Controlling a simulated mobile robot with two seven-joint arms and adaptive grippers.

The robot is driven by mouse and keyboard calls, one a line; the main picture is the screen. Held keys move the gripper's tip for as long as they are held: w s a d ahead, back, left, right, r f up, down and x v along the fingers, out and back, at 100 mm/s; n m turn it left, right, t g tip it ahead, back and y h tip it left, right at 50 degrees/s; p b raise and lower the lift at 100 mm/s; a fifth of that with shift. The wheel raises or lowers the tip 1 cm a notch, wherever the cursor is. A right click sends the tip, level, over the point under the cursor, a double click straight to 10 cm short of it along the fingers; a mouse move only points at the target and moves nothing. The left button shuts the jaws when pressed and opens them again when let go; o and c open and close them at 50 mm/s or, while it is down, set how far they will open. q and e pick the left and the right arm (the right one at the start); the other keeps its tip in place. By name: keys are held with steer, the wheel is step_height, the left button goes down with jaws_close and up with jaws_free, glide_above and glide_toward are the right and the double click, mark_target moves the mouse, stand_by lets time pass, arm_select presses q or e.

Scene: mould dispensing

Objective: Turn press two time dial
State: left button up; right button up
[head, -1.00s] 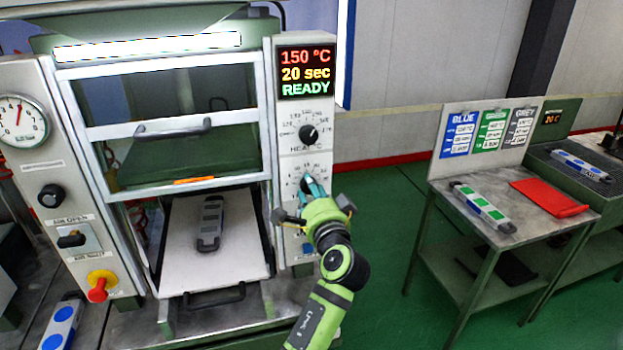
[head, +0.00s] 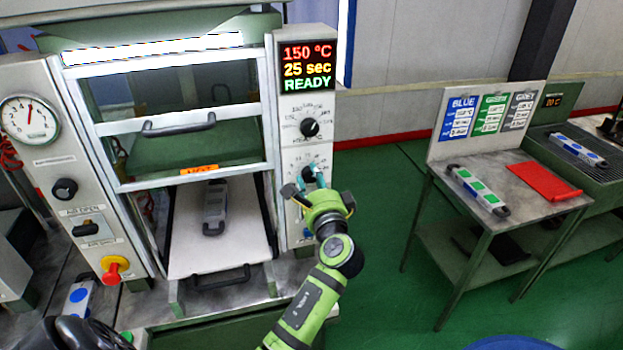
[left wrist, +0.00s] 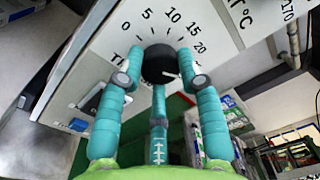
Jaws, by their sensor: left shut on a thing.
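The press's time dial (head: 308,172) is a black round knob on the right panel, below the heat dial (head: 309,128). In the left wrist view the time dial (left wrist: 160,60) sits under a printed scale with 0, 5, 10, 15 and 20. A white mark shows on its lower right edge. My left gripper (head: 310,184) is at the dial, its teal fingers shut on it from both sides; the fingers also show in the left wrist view (left wrist: 159,68). The display (head: 307,68) reads 150 °C, 25 sec, READY. My right gripper is not in view.
A grey mould (head: 215,206) lies on the press's pulled-out plate (head: 190,262). An orange HOT label (head: 199,170) is above it. At right, a table (head: 520,212) holds a green-marked mould (head: 477,188) and a red mat (head: 544,181). Green floor lies between.

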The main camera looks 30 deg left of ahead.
arm_select(q)
steer(key=shift+w+d+r, duration=0.1)
steer(key=shift+r, duration=0.15)
steer(key=o, duration=1.1)
steer(key=shift+o, duration=0.2)
steer(key=shift+w+f, duration=0.15)
steer(key=shift+f, duration=0.05)
steer(key=v, duration=1.2)
